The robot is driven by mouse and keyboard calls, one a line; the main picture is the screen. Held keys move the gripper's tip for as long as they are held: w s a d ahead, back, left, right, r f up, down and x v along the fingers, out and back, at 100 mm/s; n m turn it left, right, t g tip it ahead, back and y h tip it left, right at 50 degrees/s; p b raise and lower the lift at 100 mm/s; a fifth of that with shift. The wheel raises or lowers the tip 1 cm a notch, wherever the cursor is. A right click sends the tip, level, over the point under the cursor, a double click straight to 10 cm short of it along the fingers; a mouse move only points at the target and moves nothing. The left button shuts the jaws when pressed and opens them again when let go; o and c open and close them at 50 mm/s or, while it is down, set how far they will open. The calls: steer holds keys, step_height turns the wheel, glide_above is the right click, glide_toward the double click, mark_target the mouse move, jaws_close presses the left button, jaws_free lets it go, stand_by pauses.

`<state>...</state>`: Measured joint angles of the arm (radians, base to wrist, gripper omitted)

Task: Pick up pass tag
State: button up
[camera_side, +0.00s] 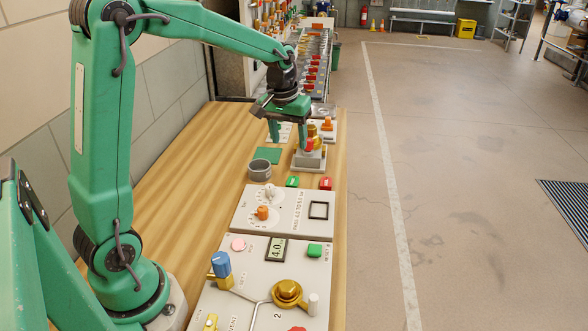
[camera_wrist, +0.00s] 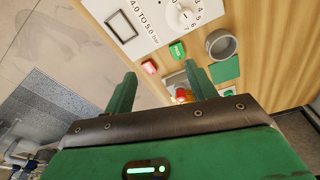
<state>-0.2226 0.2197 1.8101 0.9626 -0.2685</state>
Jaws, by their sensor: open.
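The pass tag looks to be the small green tag (camera_side: 292,182) with pale marking, lying on the wooden bench just beyond the dial panel. It also shows in the wrist view (camera_wrist: 177,51), at the top middle, beyond my fingers. A similar red tag (camera_side: 326,184) lies to its right; in the wrist view the red tag (camera_wrist: 149,67) is left of the green one. My gripper (camera_side: 291,141) points down above the bench, farther back than the tags and higher. In the wrist view my gripper (camera_wrist: 159,74) has its fingers apart, with nothing held between them.
A grey valve block (camera_side: 310,160) with yellow and red parts stands close beside my gripper. A grey ring-shaped cup (camera_side: 260,172) and a green square (camera_side: 267,155) lie left of the tags. The dial panel (camera_side: 290,213) has a black square outline. Bench at left is clear.

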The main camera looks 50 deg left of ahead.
steer(key=n+g, duration=0.2)
glide_above(293, 181)
step_height(293, 181, down, 10)
steer(key=shift+a+f+n, duration=0.15)
steer(key=shift+f+n, duration=0.15)
steer(key=shift+f, duration=4.1)
steer(key=c, duration=1.1)
